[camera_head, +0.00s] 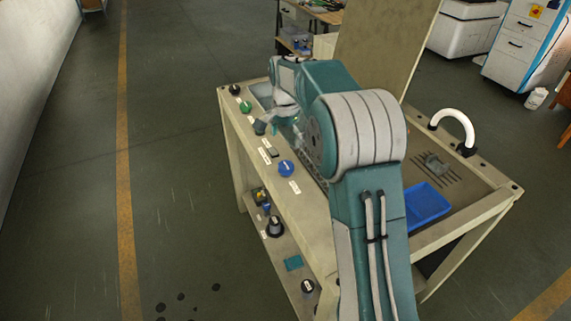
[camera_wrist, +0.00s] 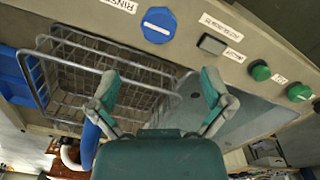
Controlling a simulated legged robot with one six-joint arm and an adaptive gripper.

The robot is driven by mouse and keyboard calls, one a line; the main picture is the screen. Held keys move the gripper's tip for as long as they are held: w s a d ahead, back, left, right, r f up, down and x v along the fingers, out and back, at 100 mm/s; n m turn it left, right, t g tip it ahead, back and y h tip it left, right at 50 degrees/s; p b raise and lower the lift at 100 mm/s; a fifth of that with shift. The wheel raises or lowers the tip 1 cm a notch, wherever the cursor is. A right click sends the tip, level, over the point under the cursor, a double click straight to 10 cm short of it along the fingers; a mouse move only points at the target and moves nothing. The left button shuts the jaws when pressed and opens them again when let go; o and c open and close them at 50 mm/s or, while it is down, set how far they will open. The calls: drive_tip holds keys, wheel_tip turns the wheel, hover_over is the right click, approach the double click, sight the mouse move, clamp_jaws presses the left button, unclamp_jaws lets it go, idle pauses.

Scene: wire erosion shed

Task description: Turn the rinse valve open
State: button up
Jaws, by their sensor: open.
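The rinse valve is a round blue knob with a pale bar across its face, on the bench's sloping front rail. In the wrist view the blue knob (camera_wrist: 158,25) is at the top, beside a label (camera_wrist: 120,4) partly cut off that starts "RINS". In the head view the blue knob (camera_head: 286,168) sits left of my arm. My gripper (camera_wrist: 161,82) is open and empty, its two fingers spread below the knob in the wrist view and apart from it. In the head view my gripper (camera_head: 268,120) is over the rail, farther back than the knob.
A wire basket (camera_wrist: 62,78) lies beside my fingers in the wrist view. A grey rectangular button (camera_wrist: 212,44) and green buttons (camera_wrist: 261,71) share the rail. A blue tray (camera_head: 424,203), white curved hose (camera_head: 457,120) and upright panel (camera_head: 385,45) are on the bench.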

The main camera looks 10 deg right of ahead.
sight(286, 165)
wheel_tip(286, 165, down, 10)
drive_tip(key=shift+r, duration=0.1)
idle(0.4)
drive_tip(key=c, duration=1.1)
